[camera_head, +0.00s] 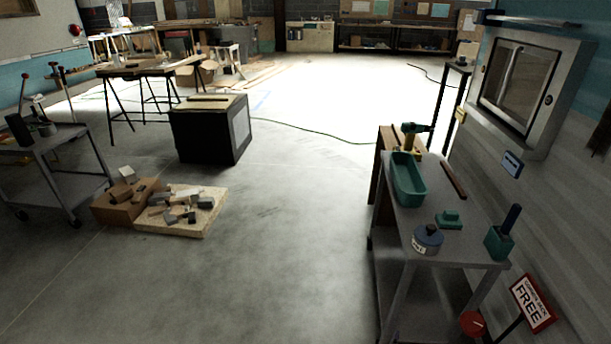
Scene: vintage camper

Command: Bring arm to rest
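Neither of my arms nor their grippers shows in the head view, so I cannot see their pose or what they hold. On the right stands a narrow grey workbench (415,232). On it are a long green tray (409,180), a small green block-like tool (448,220), a round dark tin (428,238) and a green holder (498,243) with a dark-handled thing upright in it. A green and yellow drill (412,134) stands at the bench's far end.
A grey cart (60,165) stands at the left. A low pallet (185,222) carries wood and metal scraps. Behind it are a black box (210,135) and a trestle table (150,70). A red-and-white sign (533,304) stands front right. The middle floor is clear.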

